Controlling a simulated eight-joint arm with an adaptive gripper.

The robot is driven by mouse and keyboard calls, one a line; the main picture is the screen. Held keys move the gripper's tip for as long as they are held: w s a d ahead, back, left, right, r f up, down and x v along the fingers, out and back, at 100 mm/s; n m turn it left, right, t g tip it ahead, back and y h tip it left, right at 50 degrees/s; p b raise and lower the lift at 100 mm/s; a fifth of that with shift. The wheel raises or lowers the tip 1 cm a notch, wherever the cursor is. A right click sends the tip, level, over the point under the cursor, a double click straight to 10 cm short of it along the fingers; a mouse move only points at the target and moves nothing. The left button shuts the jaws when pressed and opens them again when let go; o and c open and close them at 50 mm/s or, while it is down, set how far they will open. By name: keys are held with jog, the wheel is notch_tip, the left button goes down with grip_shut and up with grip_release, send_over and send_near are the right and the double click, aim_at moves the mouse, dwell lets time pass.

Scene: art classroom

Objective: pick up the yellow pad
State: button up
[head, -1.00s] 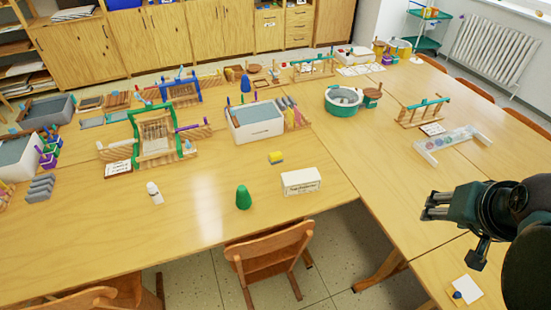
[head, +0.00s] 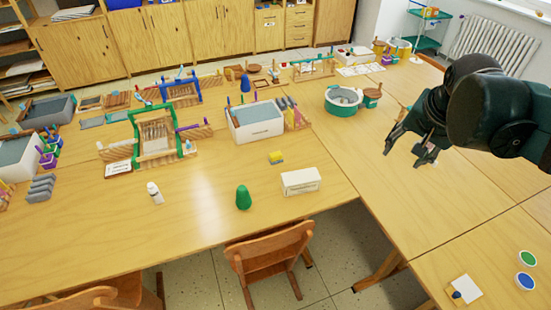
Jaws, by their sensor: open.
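A white bottle (head: 155,193) stands further left. A green-and-white round tub (head: 343,101) is at the back right. Table between pad and gripper is mostly clear.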

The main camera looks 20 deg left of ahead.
jog(key=w+a+f+m+g, duration=0.1)
jog(key=w+a+f, duration=0.2)
jog(key=w+a, duration=0.7)
jog(key=m+g+h, duration=0.1)
jog(key=m+g, duration=0.2)
jog(key=m, duration=0.1)
send_over(275, 154)
jog(key=f, duration=2.4)
jog(key=shift+d+f+p, duration=0.3)
jog(key=shift+f+p, duration=0.1)
jog(key=shift+s+a+f+m, duration=0.1)
jog(key=shift+a+f+m, duration=0.15)
jog(key=shift+m, duration=0.05)
jog(key=shift+f, duration=1.3)
